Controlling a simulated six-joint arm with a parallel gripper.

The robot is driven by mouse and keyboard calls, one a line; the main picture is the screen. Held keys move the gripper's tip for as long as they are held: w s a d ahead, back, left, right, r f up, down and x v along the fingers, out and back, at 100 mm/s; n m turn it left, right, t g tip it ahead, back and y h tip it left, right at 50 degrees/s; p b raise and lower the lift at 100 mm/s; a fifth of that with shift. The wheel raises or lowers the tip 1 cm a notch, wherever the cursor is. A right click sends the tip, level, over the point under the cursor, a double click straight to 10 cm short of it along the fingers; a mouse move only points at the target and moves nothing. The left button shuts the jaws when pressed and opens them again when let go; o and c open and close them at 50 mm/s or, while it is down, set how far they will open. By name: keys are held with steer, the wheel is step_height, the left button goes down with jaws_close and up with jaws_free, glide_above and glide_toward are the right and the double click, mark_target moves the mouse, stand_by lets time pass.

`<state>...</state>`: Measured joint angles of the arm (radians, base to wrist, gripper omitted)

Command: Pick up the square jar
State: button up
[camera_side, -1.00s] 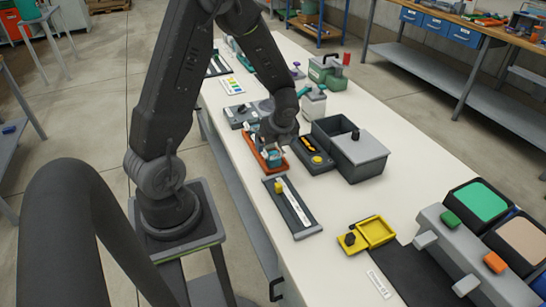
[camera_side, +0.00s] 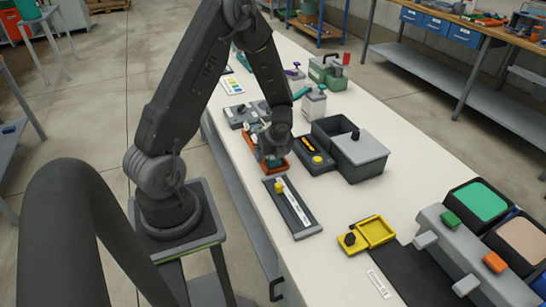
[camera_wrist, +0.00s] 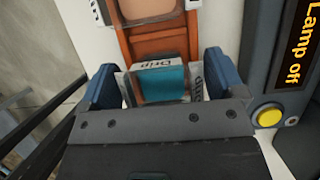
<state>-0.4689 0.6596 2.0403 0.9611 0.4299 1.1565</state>
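The square jar (camera_wrist: 162,84) is clear-walled with teal contents and printed labels, one reading "Drip". It sits in the near part of an orange tray (camera_wrist: 152,45); in the side view the tray (camera_side: 284,170) is partly covered by my arm, and the jar is mostly hidden. My gripper (camera_wrist: 162,78) is low over the tray, with one blue finger on each side of the jar. The fingers look spread, very close to the jar's sides; contact is not clear. In the side view my gripper (camera_side: 272,150) is over the tray.
A second container with tan contents (camera_wrist: 150,8) sits at the tray's far end. A dark box with a yellow button (camera_wrist: 270,116) and a "Lamp off" display stands close on the right. A grey bin (camera_side: 365,172) is beyond it. A slide rail (camera_side: 305,225) lies nearer.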

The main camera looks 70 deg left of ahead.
steer(key=c, duration=0.6)
steer(key=shift+r, duration=0.15)
steer(key=shift+c, duration=0.2)
steer(key=shift+r, duration=0.65)
step_height(320, 180, up, 3)
steer(key=shift+f, duration=0.1)
steer(key=s+a+r, duration=0.5)
steer(key=s+r, duration=0.1)
steer(key=s, duration=0.4)
steer(key=w+a+r, duration=0.1)
steer(key=w+a, duration=0.1)
steer(key=w, duration=0.7)
steer(key=w+a+r, duration=0.1)
steer(key=w+a, duration=0.1)
steer(key=w, duration=0.7)
steer(key=w+d+f, duration=0.1)
steer(key=w+d, duration=0.3)
steer(key=w, duration=0.4)
steer(key=w+d+f, duration=0.1)
steer(key=w+d, duration=0.3)
steer(key=w, duration=0.4)
steer(key=shift+f, duration=4.4)
